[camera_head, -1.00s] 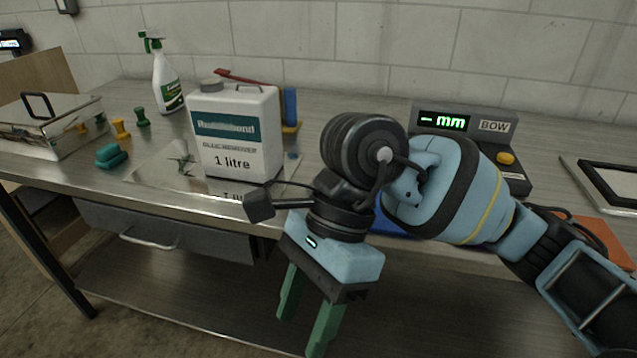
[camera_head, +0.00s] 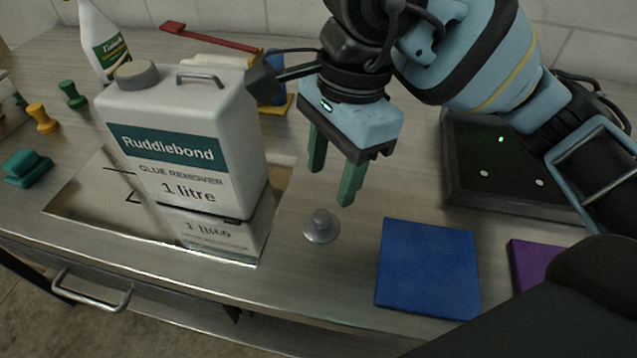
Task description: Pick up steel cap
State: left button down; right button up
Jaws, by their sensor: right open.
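The steel cap (camera_head: 321,227) is a small round grey metal piece with a flat flange and a raised knob. It sits upright on the bench, between the mirror-like plate and the blue square. My right gripper (camera_head: 331,187) has green fingers pointing down. It is open and empty, above the cap and apart from it. My left gripper does not show; a dark shape at the lower right is too unclear to name.
A white glue remover container (camera_head: 190,145) stands on a mirror-like plate (camera_head: 92,205) to the left. A blue square (camera_head: 428,268) and a purple piece (camera_head: 530,262) lie to the right. A dark device (camera_head: 500,165) stands behind. A drawer handle (camera_head: 92,292) juts out below the bench edge.

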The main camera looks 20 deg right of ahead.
aim_at(323, 215)
jog(key=shift+a+f, duration=0.15)
jog(key=shift+f, duration=0.75)
jog(key=shift+w+f, duration=0.1)
jog(key=shift+f, duration=0.25)
jog(key=f, duration=0.4)
jog(key=shift+s+a+f, duration=0.2)
jog(key=shift+s+a, duration=0.05)
jog(key=shift+a, duration=0.1)
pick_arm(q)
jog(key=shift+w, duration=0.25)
pick_arm(e)
jog(key=shift+a+f, duration=0.1)
jog(key=shift+f, duration=0.25)
grip_shut()
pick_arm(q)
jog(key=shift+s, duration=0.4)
